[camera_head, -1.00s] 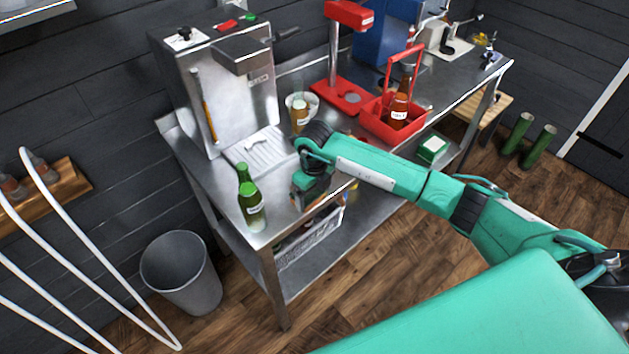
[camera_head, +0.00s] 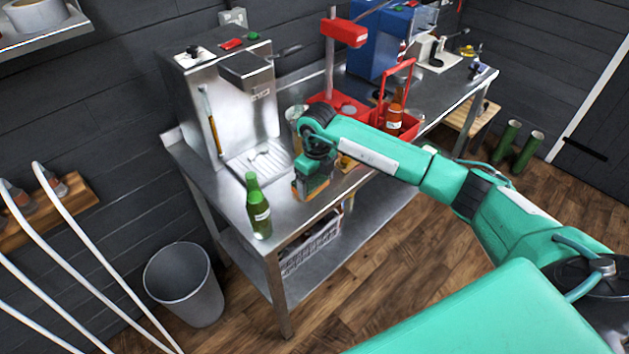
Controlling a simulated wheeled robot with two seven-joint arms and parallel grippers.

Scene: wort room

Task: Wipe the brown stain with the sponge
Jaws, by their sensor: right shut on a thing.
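My right gripper (camera_head: 314,183) is low over the front part of the steel table (camera_head: 229,194), to the right of a green bottle. It is shut on a small orange-and-dark block, which looks like the sponge (camera_head: 313,188). The gripper and wrist cover most of it, and I cannot tell whether it touches the tabletop. I cannot make out the brown stain; the gripper and arm hide part of the table there. My left gripper is not in view.
The green bottle (camera_head: 259,209) stands close to the gripper's left. A steel machine (camera_head: 208,105) with a drip tray (camera_head: 257,163) stands behind. A red bottle carrier (camera_head: 410,122) and red stand (camera_head: 345,33) are farther right. A grey bin (camera_head: 184,287) is on the floor.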

